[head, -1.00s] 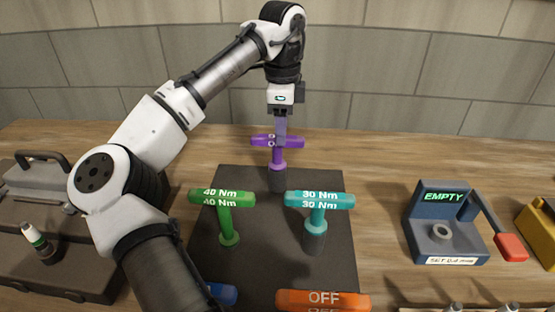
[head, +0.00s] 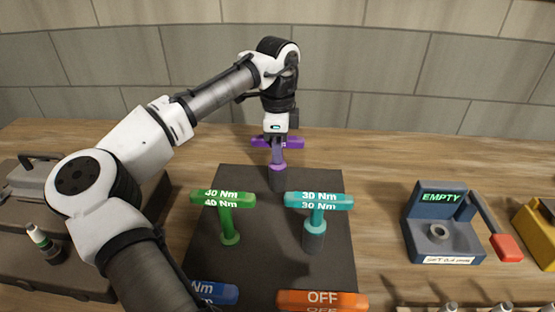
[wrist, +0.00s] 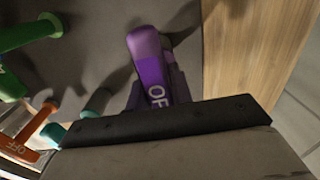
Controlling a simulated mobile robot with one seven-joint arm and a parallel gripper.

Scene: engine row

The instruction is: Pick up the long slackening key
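Two T-handled keys carry the word OFF: a purple one (head: 290,143) at the back of the dark mat, and an orange one (head: 322,300) at the front. The purple key stands upright, and its OFF handle (wrist: 150,62) also shows in the wrist view. My gripper (head: 277,158) is down at the purple key, its fingers on either side of the handle. I cannot tell whether they touch or grip it. The lower part of the orange key is cut off by the picture edge.
A green 40 Nm key (head: 223,197) and a teal 30 Nm key (head: 319,199) stand on the dark mat (head: 270,255) in front of my gripper. A blue key (head: 215,292) is at the front. A device reading EMPTY (head: 443,215) stands right; a grey case (head: 70,265) lies left.

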